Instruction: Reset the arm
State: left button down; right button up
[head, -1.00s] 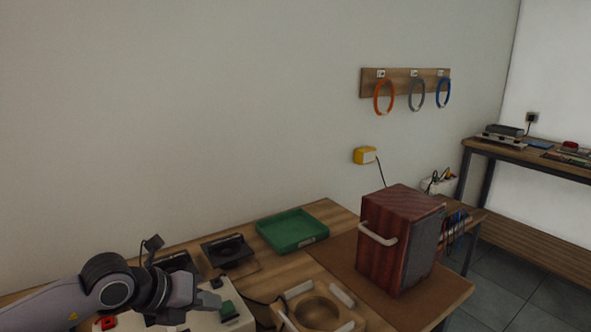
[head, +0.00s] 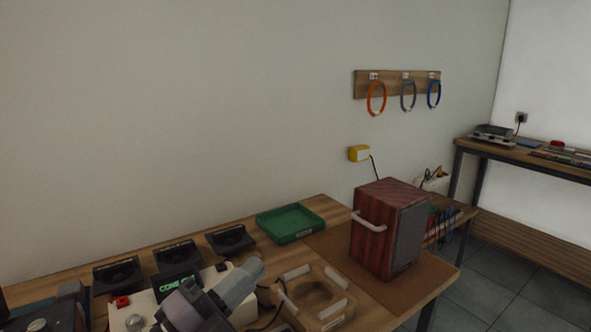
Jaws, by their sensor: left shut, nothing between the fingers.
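My left gripper (head: 254,271) is low in the head view, above the front of the wooden bench. It points up and to the right, with its fingers together and nothing held. It overlaps a pale box with a lit green display (head: 177,283) and a red button (head: 122,301), hiding part of it. My right gripper does not show.
A wooden cradle with a round recess (head: 335,311) lies just right of the gripper. A reddish wooden speaker (head: 371,240) stands on a brown mat (head: 340,262). A green tray (head: 290,222) and several black holders (head: 177,256) line the back. Coloured rings (head: 376,98) hang on the wall.

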pick_arm(q)
jog(key=s+a+f+n+y, duration=0.3)
jog(key=a+f+n+y, duration=1.15)
jog(key=n, duration=0.55)
jog(key=s+a+f+n+g, duration=0.1)
jog(key=s+f+n+g, duration=0.1)
jog(key=s+f+g, duration=0.6)
jog(key=s+a+f+n+g, duration=0.1)
jog(key=s+f+g, duration=0.35)
jog(key=s, duration=0.75)
jog(key=w+d+f+t+h, duration=0.1)
jog(key=w+d+f+t, duration=0.2)
jog(key=w+f+t, duration=0.3)
notch_tip(320, 180, down, 4)
jog(key=shift+r+t, duration=0.25)
jog(key=shift+t, duration=0.5)
